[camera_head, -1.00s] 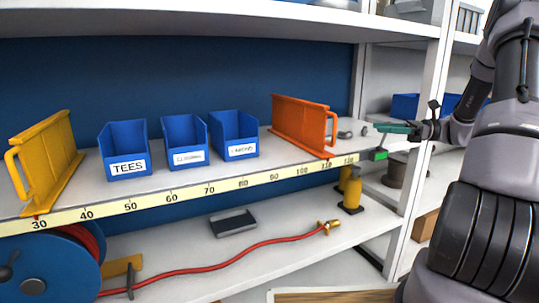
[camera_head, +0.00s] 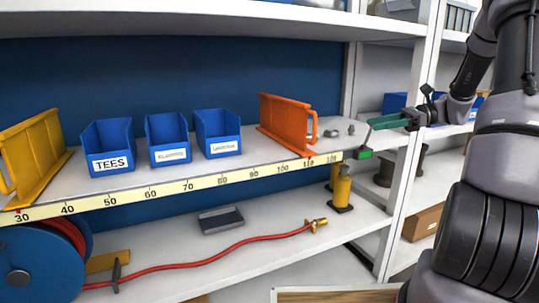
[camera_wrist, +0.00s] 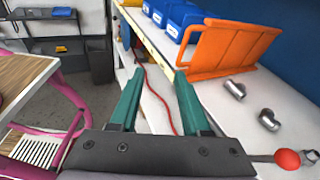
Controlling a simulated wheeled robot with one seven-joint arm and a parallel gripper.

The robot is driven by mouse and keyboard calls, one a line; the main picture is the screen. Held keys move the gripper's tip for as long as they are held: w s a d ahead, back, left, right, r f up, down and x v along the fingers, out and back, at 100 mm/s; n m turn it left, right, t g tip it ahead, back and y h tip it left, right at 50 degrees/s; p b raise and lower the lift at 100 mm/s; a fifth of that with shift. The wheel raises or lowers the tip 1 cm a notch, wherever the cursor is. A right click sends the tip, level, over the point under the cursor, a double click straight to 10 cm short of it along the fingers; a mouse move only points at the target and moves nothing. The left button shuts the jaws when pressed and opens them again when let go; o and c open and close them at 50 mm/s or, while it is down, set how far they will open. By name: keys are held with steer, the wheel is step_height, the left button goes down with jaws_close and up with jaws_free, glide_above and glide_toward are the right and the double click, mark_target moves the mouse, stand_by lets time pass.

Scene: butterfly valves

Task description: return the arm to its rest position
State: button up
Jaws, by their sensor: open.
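My gripper (camera_head: 372,124) has teal fingers and shows at the right of the head view, by the right end of the upper shelf board. In the wrist view my gripper (camera_wrist: 157,78) has its two fingers spread apart with nothing between them. It hangs near the shelf's front edge, apart from the orange divider (camera_head: 287,124). My arm rises along the right side of the head view.
Blue bins (camera_head: 170,139) and a yellow divider (camera_head: 35,158) stand on the shelf. Small metal fittings (camera_wrist: 235,89) lie near the orange divider. A red hose (camera_head: 225,250) lies below. A pink-framed wooden-topped table (camera_wrist: 22,75) and floor show left in the wrist view.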

steer(key=s+a+r+n+g+h, duration=0.1)
steer(key=s+a+r+n+h, duration=0.3)
steer(key=s+a+n+h, duration=0.45)
steer(key=s+r+n+t+h, duration=0.2)
steer(key=s+r+t, duration=0.1)
steer(key=s, duration=0.4)
steer(key=s+r+n+t+h, duration=0.2)
steer(key=s+r+t+h, duration=0.1)
steer(key=s, duration=0.3)
steer(key=shift+s+d+n+t, duration=0.3)
steer(key=shift+s+n+t, duration=0.1)
steer(key=shift+t, duration=0.4)
